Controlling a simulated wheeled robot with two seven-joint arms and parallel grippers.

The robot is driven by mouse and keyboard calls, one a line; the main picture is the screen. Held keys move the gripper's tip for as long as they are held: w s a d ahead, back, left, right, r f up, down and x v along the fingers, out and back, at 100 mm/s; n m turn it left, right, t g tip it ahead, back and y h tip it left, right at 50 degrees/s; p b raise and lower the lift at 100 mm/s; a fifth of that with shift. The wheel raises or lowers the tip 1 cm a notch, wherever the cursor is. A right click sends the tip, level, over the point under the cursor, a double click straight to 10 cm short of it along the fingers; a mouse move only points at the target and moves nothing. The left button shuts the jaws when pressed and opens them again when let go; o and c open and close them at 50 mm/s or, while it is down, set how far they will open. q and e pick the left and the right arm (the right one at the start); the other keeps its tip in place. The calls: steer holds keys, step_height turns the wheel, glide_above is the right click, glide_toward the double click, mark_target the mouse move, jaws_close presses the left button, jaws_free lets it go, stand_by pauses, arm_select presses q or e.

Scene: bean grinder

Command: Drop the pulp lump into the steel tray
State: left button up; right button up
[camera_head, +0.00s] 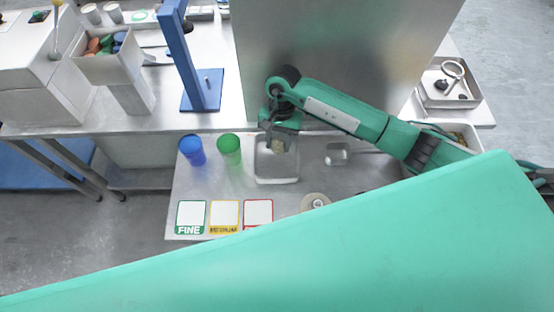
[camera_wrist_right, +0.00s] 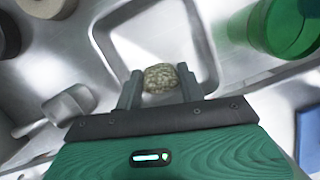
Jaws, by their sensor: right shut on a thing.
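My right gripper (camera_head: 278,142) is shut on the pulp lump (camera_wrist_right: 161,78), a rough, speckled grey-beige lump. The lump (camera_head: 277,147) also shows in the head view, just under the fingers. The steel tray (camera_head: 276,181) is a shallow rectangular pan with rounded corners on the metal table. The gripper and lump are over the back part of the tray. In the right wrist view the tray (camera_wrist_right: 205,60) lies behind the lump, with bare floor visible. The gap between lump and tray floor is hard to judge. My left gripper is not in view.
Left of the tray stand a green cup (camera_head: 229,146) and a blue cup (camera_head: 192,150). A metal scoop (camera_head: 338,154) lies to its right. Labelled cards, such as FINE (camera_head: 190,215), lie at the front left. A round disc (camera_head: 315,202) sits at the front right.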

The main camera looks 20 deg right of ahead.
steer(key=shift+f, duration=0.1)
steer(key=o, duration=0.8)
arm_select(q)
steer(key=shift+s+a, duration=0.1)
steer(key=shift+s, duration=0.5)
arm_select(e)
steer(key=shift+o, duration=0.2)
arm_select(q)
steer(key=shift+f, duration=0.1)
arm_select(e)
steer(key=shift+w+d+r, duration=0.1)
steer(key=shift+w+r, duration=0.05)
steer(key=shift+r, duration=0.25)
steer(key=b+v, duration=0.2)
steer(key=v, duration=0.3)
steer(key=shift+r, duration=0.4)
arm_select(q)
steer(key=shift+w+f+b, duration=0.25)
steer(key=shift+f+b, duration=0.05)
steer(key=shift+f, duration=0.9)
arm_select(e)
steer(key=shift+w+r, duration=0.1)
steer(key=shift+r, duration=0.3)
